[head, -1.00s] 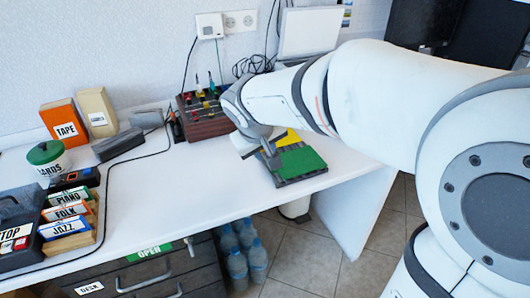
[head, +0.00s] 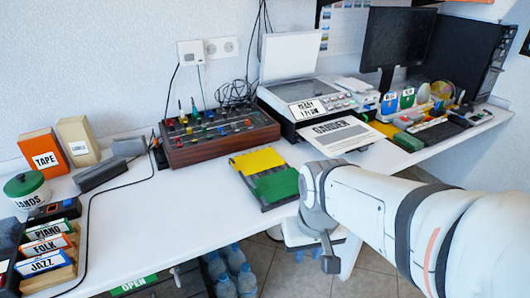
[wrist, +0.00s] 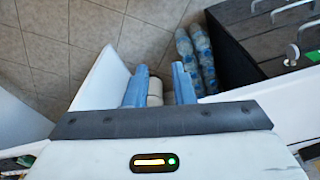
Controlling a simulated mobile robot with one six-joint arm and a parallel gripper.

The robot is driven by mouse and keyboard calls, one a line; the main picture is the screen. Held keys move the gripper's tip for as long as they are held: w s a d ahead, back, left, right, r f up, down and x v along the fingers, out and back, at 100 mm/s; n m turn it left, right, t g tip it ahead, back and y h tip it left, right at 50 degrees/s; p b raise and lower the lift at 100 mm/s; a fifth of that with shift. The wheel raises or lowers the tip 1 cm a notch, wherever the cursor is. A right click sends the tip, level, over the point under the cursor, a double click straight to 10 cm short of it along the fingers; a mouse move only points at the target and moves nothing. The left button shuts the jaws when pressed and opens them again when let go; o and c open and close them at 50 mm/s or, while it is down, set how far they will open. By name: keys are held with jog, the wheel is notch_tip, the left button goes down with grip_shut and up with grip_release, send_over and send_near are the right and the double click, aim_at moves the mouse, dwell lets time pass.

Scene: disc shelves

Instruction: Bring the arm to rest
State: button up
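My gripper (wrist: 160,82) shows in the wrist view with its two blue fingers apart and nothing held between them. It points down toward the tiled floor. In the head view my white arm (head: 372,205) comes in from the lower right, and the grey gripper end (head: 328,252) is by the front edge of the white desk (head: 190,215). The fingers are not clear in the head view. The arm hides part of the desk's right side.
A yellow and green board (head: 275,184) lies near the gripper. A mixer (head: 222,136), a printer (head: 310,92) and a monitor (head: 400,45) stand behind. Bottles (head: 236,268) stand under the desk, also in the wrist view (wrist: 203,55), beside dark drawers (wrist: 265,40).

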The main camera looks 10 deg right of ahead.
notch_tip(320, 180, up, 20)
jog(key=t+p, duration=0.1)
jog(key=p, duration=1.7)
jog(key=shift+r, duration=0.25)
